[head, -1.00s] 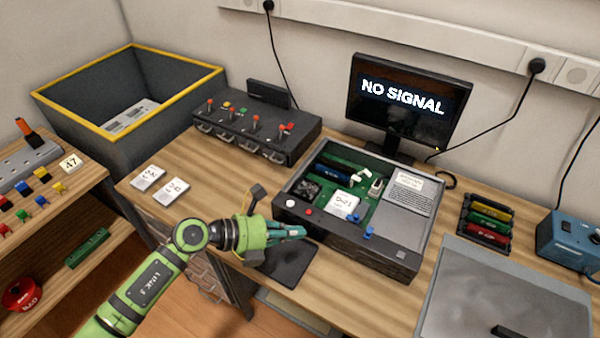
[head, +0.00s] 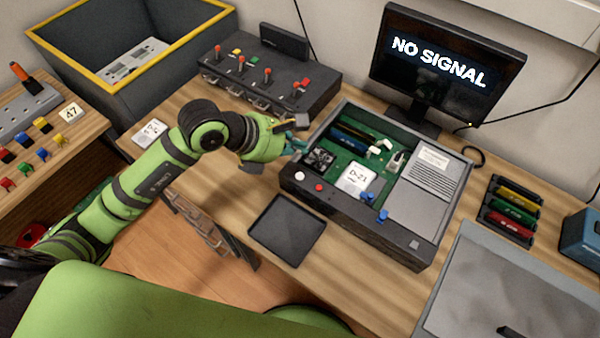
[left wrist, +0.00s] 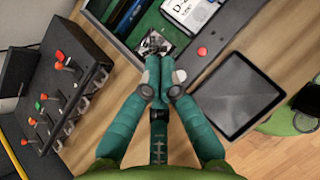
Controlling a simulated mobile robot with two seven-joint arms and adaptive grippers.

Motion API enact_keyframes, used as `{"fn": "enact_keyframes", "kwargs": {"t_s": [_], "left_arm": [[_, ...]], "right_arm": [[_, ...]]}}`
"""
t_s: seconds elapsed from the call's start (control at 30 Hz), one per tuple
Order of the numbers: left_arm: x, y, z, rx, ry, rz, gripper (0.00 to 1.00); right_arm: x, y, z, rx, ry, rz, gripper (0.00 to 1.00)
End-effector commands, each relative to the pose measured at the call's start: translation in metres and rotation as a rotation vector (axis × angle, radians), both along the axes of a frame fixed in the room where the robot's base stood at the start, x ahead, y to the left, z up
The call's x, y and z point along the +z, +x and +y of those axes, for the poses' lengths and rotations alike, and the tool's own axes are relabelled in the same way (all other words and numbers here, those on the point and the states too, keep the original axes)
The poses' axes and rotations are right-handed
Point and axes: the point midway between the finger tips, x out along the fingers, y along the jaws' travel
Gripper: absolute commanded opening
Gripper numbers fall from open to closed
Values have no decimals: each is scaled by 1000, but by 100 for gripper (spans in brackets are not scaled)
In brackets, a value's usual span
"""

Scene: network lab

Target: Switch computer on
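The computer is an open dark case (head: 350,220) on the bench, with a green board, a fan (head: 320,160) and a chip cover marked D-21 (head: 357,180). Its front edge carries a white button (head: 299,175) and a red button (head: 319,187); the red one also shows in the left wrist view (left wrist: 202,51). The monitor (head: 447,62) reads NO SIGNAL. My left gripper (head: 299,144) is at the case's left front corner, its teal fingertips (left wrist: 159,62) together and apparently empty. Contact with the case cannot be told. My right gripper is out of view.
A black switch box (head: 265,80) with red-tipped levers stands left of the case. A black tray (head: 287,230) lies in front. Coloured modules in a rack (head: 510,210) and a grey panel (head: 510,290) are to the right. A yellow-rimmed bin (head: 130,50) stands back left.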

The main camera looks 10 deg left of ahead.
Motion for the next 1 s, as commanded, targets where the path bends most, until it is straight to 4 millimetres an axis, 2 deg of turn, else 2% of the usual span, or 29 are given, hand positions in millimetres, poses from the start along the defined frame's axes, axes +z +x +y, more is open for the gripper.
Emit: {"fn": "enact_keyframes", "kwargs": {"t_s": [0.27, 0.6, 0.7, 1.0], "left_arm": [[-24, 0, 0, 1, -2, 2, 0], [-74, 0, 0, 1, -2, 1, 0], [-83, 0, 0, 1, -1, 1, 0], [-87, 0, 0, 1, -1, 1, 0]], "right_arm": [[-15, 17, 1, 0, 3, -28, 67], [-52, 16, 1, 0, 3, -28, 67], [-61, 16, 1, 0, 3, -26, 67], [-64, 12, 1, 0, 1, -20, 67]]}}
